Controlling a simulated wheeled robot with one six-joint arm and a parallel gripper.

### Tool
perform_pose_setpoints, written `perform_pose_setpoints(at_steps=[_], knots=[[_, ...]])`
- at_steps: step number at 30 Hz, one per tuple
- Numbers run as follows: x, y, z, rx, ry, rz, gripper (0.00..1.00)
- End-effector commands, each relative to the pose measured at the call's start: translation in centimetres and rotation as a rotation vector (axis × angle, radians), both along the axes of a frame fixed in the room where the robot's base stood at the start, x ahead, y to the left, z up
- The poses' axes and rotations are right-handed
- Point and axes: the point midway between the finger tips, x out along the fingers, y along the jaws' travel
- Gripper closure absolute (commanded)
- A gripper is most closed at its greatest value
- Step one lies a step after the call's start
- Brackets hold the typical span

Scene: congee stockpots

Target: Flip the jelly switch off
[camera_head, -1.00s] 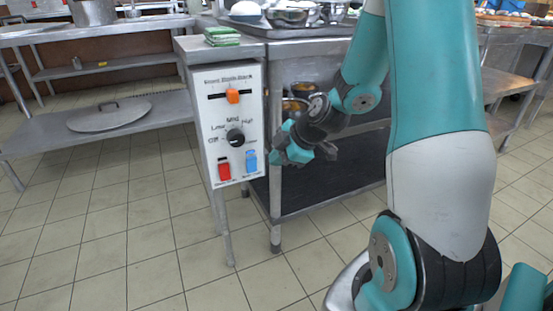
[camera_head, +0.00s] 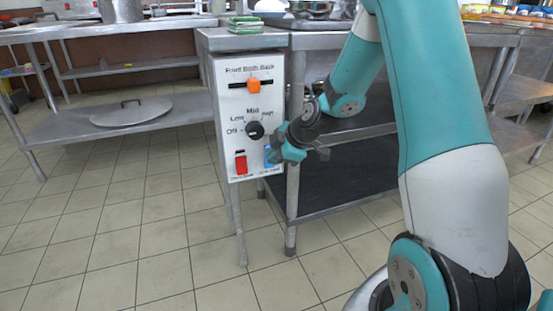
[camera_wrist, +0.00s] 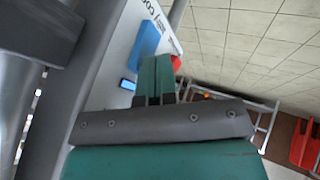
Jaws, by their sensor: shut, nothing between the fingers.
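A white control panel (camera_head: 238,120) carries a red switch (camera_head: 241,164) at lower left and a blue switch (camera_head: 267,160) at lower right. The labels below them are too small to read, so I cannot tell which is the jelly switch. My gripper (camera_head: 273,156) is shut and empty, with its tips at the blue switch and partly covering it. I cannot tell whether they touch. In the wrist view the shut fingers (camera_wrist: 156,62) lie between the blue switch (camera_wrist: 128,84) and the red switch (camera_wrist: 176,62), which the fingers partly hide.
A black knob (camera_head: 254,130) with Off, Low, Mid and High marks sits just above the switches. An orange slider (camera_head: 253,86) is higher up. A steel table (camera_head: 330,41) stands right of the panel. Open tiled floor (camera_head: 140,240) lies in front.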

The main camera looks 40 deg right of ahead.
Motion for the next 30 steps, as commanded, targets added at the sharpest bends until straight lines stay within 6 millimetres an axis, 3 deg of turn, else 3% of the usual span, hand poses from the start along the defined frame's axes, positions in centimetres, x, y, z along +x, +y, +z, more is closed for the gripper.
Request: perform_pose_setpoints(at_steps=[7, 15, 30], knots=[[0.7, -0.2, 0.9, 0.018, 0.059, 0.001, 1.0], [0.6, -0.2, 0.3, 0.017, 0.056, 0.001, 1.0], [0.6, -0.2, 1.8, 0.017, 0.056, 0.001, 1.0]])
